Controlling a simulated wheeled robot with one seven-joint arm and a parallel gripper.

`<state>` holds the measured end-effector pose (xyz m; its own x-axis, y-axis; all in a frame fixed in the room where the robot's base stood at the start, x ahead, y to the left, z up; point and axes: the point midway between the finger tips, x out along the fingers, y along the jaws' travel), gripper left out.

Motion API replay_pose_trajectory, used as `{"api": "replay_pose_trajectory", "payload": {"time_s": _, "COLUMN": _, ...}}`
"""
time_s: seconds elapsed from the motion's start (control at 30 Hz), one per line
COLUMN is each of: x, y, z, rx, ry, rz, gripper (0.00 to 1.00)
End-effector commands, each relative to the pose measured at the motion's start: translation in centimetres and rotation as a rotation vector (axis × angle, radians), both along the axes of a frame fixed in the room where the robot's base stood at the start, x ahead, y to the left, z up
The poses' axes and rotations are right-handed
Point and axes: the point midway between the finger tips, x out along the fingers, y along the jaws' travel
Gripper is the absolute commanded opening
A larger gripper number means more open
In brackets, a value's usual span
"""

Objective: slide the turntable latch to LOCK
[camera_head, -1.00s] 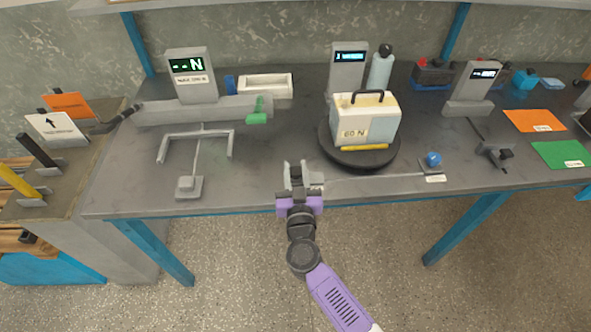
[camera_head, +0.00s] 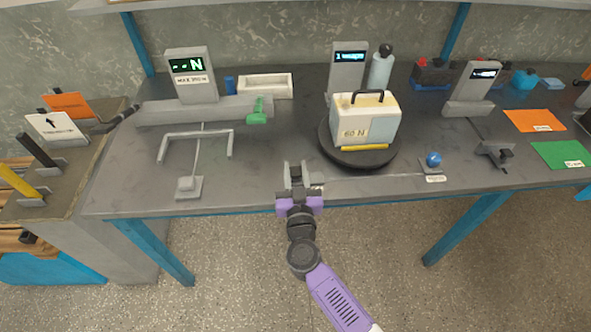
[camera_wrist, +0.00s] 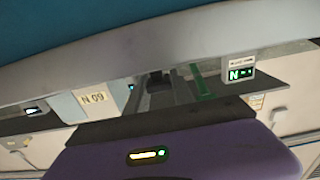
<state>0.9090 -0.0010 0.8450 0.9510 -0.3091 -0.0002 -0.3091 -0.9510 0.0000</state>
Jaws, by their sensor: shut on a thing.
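My gripper (camera_head: 298,170) is at the table's front edge, in front and left of the round turntable. It is shut on a small part there, which I take to be the turntable latch; the fingers hide most of it, and no LOCK mark can be read. A small light-grey piece shows just right of the fingers. The dark turntable (camera_head: 352,158) carries a cream box (camera_head: 351,129) marked 60 N, with a black handle. In the wrist view the box (camera_wrist: 92,97) appears upside down, and my purple gripper body fills the bottom.
A blue knob (camera_head: 433,160) on a small base stands right of the gripper, with a thin line running towards it.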

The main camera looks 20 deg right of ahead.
Motion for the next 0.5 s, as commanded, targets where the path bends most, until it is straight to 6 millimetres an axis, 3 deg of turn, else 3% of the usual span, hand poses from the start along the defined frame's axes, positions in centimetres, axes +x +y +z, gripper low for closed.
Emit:
{"api": "replay_pose_trajectory", "payload": {"time_s": 0.2, "x": -0.1, "y": -0.4, "z": 0.2, "rx": -0.002, "ry": 0.0, "rz": -0.001, "gripper": 0.0}}
{"api": "replay_pose_trajectory", "payload": {"time_s": 0.5, "x": -1.4, "y": -4.3, "z": 0.3, "rx": -0.002, "ry": 0.0, "rz": -0.002, "gripper": 0.0}}
